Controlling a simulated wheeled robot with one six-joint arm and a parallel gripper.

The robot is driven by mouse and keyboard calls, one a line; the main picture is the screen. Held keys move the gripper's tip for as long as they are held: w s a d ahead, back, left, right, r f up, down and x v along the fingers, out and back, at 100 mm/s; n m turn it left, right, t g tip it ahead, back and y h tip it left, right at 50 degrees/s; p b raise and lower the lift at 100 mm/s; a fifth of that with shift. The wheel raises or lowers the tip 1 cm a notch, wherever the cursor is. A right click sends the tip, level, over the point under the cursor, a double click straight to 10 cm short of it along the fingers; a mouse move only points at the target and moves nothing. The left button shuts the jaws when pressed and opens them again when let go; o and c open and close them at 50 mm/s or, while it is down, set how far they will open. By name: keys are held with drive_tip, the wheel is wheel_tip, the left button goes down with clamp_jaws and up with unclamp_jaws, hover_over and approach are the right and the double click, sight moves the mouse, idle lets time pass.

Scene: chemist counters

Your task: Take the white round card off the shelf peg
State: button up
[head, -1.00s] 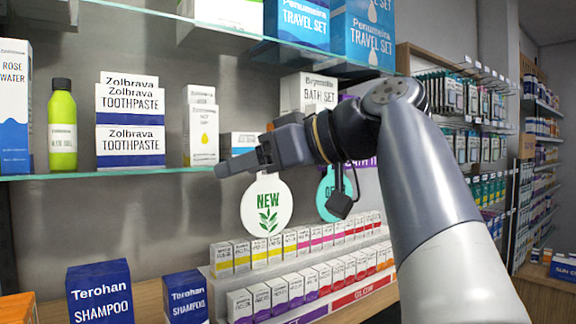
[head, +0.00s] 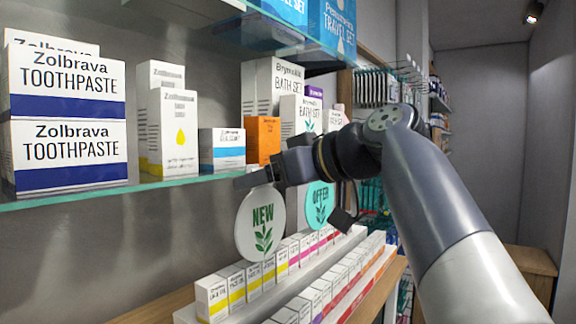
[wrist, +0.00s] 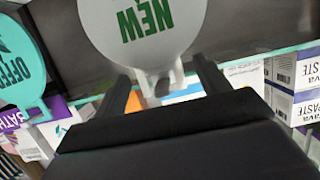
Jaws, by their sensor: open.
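The white round card (head: 261,225), printed NEW with a green leaf, hangs below the front edge of the glass shelf (head: 150,190) in the head view. In the wrist view the card (wrist: 150,45) shows upside down at the top, its narrow tab pointing down between my two fingers. My gripper (head: 250,179) is open at the card's top edge, level with the shelf front. In the wrist view my gripper (wrist: 163,82) has one finger on each side of the tab; I cannot tell whether they touch it. The peg is hidden.
A teal OFFER card (head: 320,205) hangs just right of the white card. Toothpaste boxes (head: 70,155), an orange box (head: 262,138) and bath set boxes (head: 272,88) stand on the shelf. Rows of small boxes (head: 240,284) sit below. An upper glass shelf (head: 215,38) is overhead.

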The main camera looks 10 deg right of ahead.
drive_tip(key=shift+p+x, duration=0.3)
drive_tip(key=shift+x, duration=1.25)
drive_tip(key=c, duration=1.1)
